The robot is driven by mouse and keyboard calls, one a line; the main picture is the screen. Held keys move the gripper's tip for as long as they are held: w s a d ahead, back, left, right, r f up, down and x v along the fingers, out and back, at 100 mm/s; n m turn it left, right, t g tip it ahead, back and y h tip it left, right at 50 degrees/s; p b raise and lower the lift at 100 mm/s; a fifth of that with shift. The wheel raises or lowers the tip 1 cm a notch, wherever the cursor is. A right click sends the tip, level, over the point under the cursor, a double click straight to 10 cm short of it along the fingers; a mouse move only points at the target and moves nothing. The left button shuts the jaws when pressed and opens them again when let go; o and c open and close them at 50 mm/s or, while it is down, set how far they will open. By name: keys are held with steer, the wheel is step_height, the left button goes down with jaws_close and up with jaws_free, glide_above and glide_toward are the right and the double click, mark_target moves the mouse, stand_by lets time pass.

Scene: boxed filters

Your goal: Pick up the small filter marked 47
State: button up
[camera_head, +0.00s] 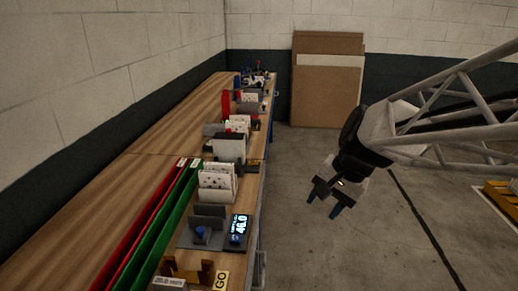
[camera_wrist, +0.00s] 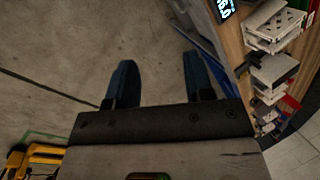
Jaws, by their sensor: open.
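My gripper (camera_head: 328,198) is open and empty. It hangs over the concrete floor, to the right of the workbench (camera_head: 185,107) and apart from it. In the wrist view its two dark blue fingers (camera_wrist: 158,84) stand wide apart with only floor between them. White boxed filters (camera_head: 216,183) stand in a row on the bench in the head view. White filters also show in the wrist view (camera_wrist: 274,25) at the upper right. Their markings are too small to read, so I cannot tell which one is marked 47.
Red (camera_head: 150,222) and green (camera_head: 160,232) rails run along the bench. Brown boards (camera_head: 327,80) lean on the back wall. Floor around my gripper is clear.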

steer(key=w+a+f+m+g+y, duration=0.1)
steer(key=w+a+m+y, duration=0.15)
steer(key=w+a, duration=0.5)
steer(key=w+a+f+m+y, duration=0.2)
steer(key=w+a+m, duration=0.15)
steer(key=w, duration=0.75)
steer(key=m+y, duration=0.5)
steer(key=m, duration=0.2)
glide_toward(229, 164)
steer(key=x, duration=0.3)
steer(key=shift+a+f, duration=0.1)
steer(key=shift+a, duration=0.1)
steer(key=shift+s+a, duration=0.1)
steer(key=shift+x, duration=1.2)
steer(key=shift+a, duration=0.1)
steer(key=shift+x, duration=2.5)
steer(key=shift+f, duration=0.1)
